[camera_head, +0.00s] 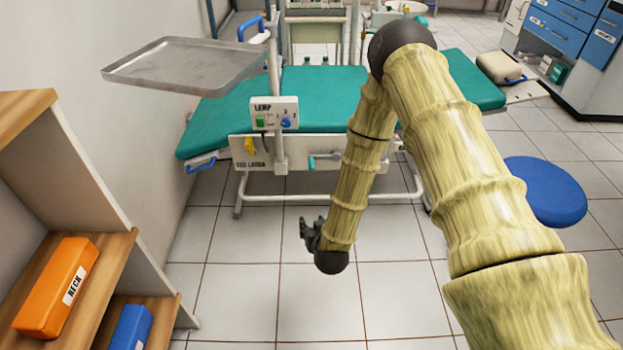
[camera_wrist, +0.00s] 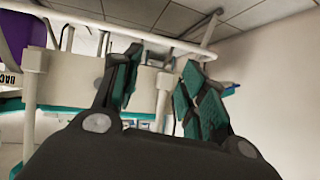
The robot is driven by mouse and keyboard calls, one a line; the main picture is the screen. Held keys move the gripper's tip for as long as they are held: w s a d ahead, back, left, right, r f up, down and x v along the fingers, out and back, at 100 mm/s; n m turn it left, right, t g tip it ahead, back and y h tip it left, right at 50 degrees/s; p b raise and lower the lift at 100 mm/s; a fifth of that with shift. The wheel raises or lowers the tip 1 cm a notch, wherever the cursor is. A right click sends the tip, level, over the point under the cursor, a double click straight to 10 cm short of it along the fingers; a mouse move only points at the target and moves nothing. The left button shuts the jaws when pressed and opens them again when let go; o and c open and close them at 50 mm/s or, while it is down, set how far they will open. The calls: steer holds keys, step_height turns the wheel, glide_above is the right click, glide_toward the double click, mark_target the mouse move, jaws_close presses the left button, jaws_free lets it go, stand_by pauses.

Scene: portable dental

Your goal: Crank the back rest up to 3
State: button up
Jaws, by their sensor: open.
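The green padded bed (camera_head: 230,115) lies flat across the back in the head view. A crank with a teal handle (camera_head: 313,161) sits on the white side panel below the bed, left of my arm. The back rest's number marks are not readable here. My gripper (camera_head: 304,229) is open and empty, low over the floor in front of the bed and below the crank. In the wrist view its two fingers (camera_wrist: 160,85) are spread, with pale bed frame parts behind them. A partly cut-off label starting with BAC (camera_wrist: 7,79) shows at the left edge there.
A grey tray (camera_head: 185,65) and a LAMP box (camera_head: 274,113) are on a pole before the bed. A wooden shelf (camera_head: 110,265) stands left; a blue stool (camera_head: 545,190) stands right. The floor between is clear.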

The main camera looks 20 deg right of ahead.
steer(key=w+d+m+t+h+b, duration=0.1)
steer(key=w+d+t+h+b, duration=0.15)
steer(key=w+b, duration=0.55)
steer(key=m+t+h+b, duration=0.2)
steer(key=t+b, duration=0.1)
steer(key=b, duration=0.2)
glide_toward(312, 170)
steer(key=w, duration=0.2)
steer(key=b+x, duration=0.3)
steer(key=x, duration=0.6)
steer(key=shift+w+d+f, duration=0.15)
steer(key=shift+w+d, duration=0.05)
steer(key=shift+d, duration=0.05)
steer(key=shift+w+d+b, duration=0.15)
steer(key=shift+w+b, duration=0.2)
steer(key=shift+w, duration=0.2)
steer(key=shift+c, duration=0.2)
jaws_close()
